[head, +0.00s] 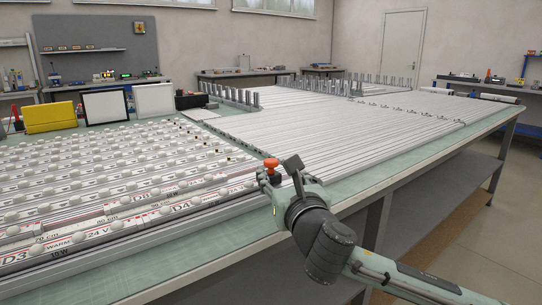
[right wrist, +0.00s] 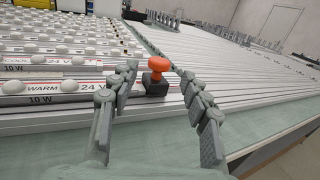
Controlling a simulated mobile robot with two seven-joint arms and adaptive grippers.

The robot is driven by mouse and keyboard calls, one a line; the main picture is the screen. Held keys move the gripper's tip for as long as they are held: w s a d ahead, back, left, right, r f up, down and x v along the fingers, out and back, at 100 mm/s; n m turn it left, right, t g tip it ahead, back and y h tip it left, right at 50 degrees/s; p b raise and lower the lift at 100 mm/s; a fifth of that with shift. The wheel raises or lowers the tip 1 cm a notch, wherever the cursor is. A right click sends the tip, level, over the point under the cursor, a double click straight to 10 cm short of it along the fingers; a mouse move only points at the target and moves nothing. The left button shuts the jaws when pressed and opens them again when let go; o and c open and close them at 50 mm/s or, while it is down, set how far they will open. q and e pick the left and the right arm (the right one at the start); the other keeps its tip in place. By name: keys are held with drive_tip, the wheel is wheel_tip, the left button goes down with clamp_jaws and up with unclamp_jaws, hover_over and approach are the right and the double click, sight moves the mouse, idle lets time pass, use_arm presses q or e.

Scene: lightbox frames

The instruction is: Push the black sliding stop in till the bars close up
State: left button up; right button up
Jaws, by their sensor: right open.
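The black sliding stop (right wrist: 155,88) has an orange-red knob on top and sits at the right ends of the LED bars. The knob (head: 271,163) also shows in the head view, where my gripper hides much of the black base. The white bars (head: 110,185) with domed lenses and printed labels such as "WARM 24 V" lie side by side on the left; narrow gaps show between some. My right gripper (head: 281,174) is open at the stop. In the right wrist view its fingers (right wrist: 157,74) stand either side of the stop; I cannot tell whether they touch it. My left gripper is out of view.
Long pale metal profiles (head: 330,120) cover the table's right half, with upright posts (head: 240,97) at their far ends. A green mat (head: 375,172) is bare along the front edge. A yellow case (head: 50,117) and framed panels (head: 104,106) stand at the back left.

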sight(272, 163)
drive_tip(key=x, duration=0.6)
drive_tip(key=shift+w+a, duration=0.1)
drive_tip(key=shift+w, duration=0.25)
drive_tip(key=shift+c, duration=0.4)
clamp_jaws()
